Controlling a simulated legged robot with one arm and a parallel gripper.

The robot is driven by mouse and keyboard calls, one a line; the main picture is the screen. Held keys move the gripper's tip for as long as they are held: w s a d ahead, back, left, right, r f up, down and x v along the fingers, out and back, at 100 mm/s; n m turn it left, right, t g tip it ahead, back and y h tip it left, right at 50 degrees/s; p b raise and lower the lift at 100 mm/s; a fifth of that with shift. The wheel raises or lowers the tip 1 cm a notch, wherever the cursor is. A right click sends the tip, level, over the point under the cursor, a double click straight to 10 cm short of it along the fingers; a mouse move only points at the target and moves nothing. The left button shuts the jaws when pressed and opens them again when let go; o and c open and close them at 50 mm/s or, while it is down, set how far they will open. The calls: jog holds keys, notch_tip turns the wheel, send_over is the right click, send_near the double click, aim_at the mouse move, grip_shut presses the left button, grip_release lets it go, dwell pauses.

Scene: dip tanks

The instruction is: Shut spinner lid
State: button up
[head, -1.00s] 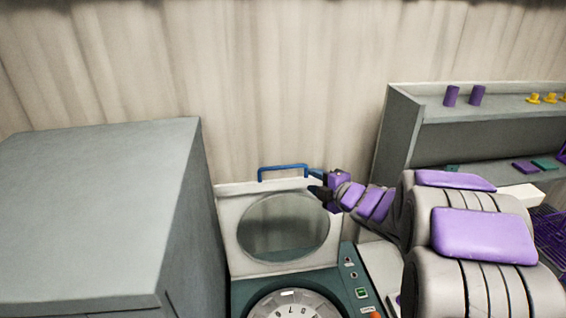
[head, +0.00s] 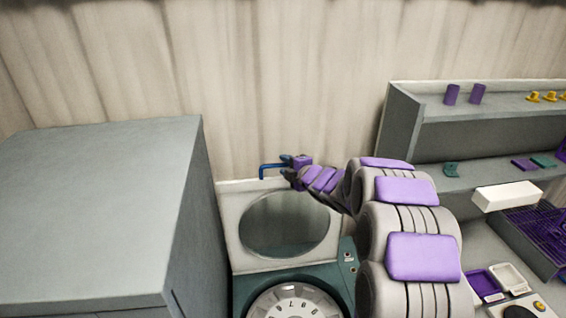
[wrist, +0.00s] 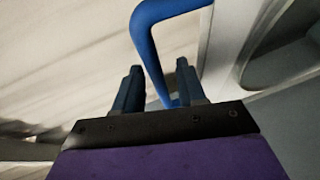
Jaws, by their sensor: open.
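The spinner (head: 240,287) is a green-topped machine in the lower middle of the head view. Its lid (head: 231,225), pale with a round window, stands raised at the back. A blue bar handle (head: 262,170) runs along the lid's top edge. My gripper (head: 287,161) is open at the right part of this handle, hiding its right end. In the wrist view the handle (wrist: 146,40) passes down between the two fingers of my gripper (wrist: 158,85). I cannot tell whether a finger touches it. The spinner's drum (head: 292,303), with marks on it, shows below the lid.
A large grey cabinet (head: 95,210) stands close on the left of the spinner. A purple rack (head: 538,235) and small trays (head: 482,284) lie at lower right. A wall is behind.

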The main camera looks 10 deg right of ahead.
jog(key=w+a, duration=0.2)
jog(key=a, duration=0.1)
jog(key=shift+w+f, duration=0.15)
jog(key=shift+f, duration=0.15)
jog(key=shift+d, duration=0.85)
jog(key=shift+c, duration=0.3)
jog(key=shift+d, duration=0.1)
jog(key=c, duration=0.3)
jog(key=shift+a, duration=0.35)
grip_shut()
jog(key=shift+f, duration=0.1)
